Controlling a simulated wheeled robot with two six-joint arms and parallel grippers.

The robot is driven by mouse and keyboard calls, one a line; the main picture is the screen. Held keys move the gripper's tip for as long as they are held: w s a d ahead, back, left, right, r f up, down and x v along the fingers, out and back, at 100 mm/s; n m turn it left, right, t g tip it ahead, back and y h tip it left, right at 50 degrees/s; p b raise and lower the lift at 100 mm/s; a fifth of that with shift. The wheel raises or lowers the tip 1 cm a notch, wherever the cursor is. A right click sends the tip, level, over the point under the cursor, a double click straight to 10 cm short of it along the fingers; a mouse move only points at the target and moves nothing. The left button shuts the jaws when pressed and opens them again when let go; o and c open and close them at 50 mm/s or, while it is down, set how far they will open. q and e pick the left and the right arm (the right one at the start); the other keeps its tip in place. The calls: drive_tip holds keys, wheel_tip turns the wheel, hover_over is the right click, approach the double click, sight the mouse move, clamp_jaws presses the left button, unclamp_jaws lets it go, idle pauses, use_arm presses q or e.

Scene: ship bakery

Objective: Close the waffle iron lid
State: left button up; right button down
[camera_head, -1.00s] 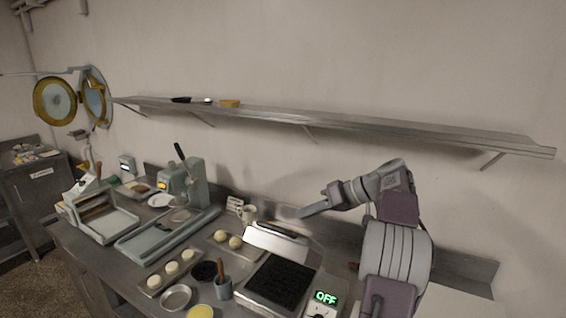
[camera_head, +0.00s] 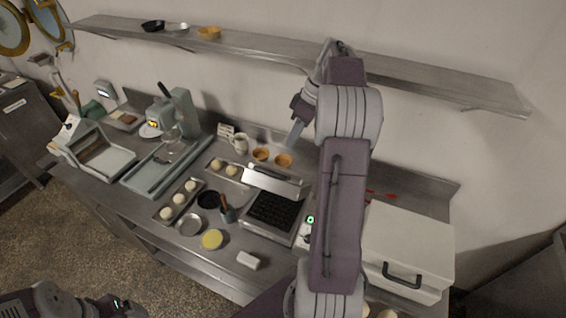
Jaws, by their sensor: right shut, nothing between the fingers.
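The waffle iron stands on the steel counter with its dark gridded plate (camera_head: 274,210) facing up. Its lid (camera_head: 270,181) is open, raised at the back edge of the plate. My right gripper (camera_head: 295,134) is shut and empty. In the picture it is above and slightly right of the lid, with a visible gap between them. My right arm hides the area right of the iron, including part of its control side. Only links of my left arm show at the bottom left; its fingers do not show.
A wall shelf (camera_head: 300,57) runs above the counter, close to my right arm in the picture. Orange bowls (camera_head: 284,160) stand behind the lid. A white lidded box (camera_head: 409,243) stands at the right.

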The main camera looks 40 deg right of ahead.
drive_tip(key=a+f, duration=0.1)
drive_tip(key=f, duration=0.1)
drive_tip(key=a+f+p, duration=0.1)
drive_tip(key=f, duration=0.1)
drive_tip(key=a+f, duration=0.1)
drive_tip(key=f, duration=0.2)
drive_tip(key=shift+s+a+p, duration=0.25)
drive_tip(key=shift+p, duration=0.05)
use_arm(q)
drive_tip(key=shift+r, duration=0.85)
use_arm(e)
drive_tip(key=shift+w+a+f, duration=0.1)
drive_tip(key=shift+f, duration=0.2)
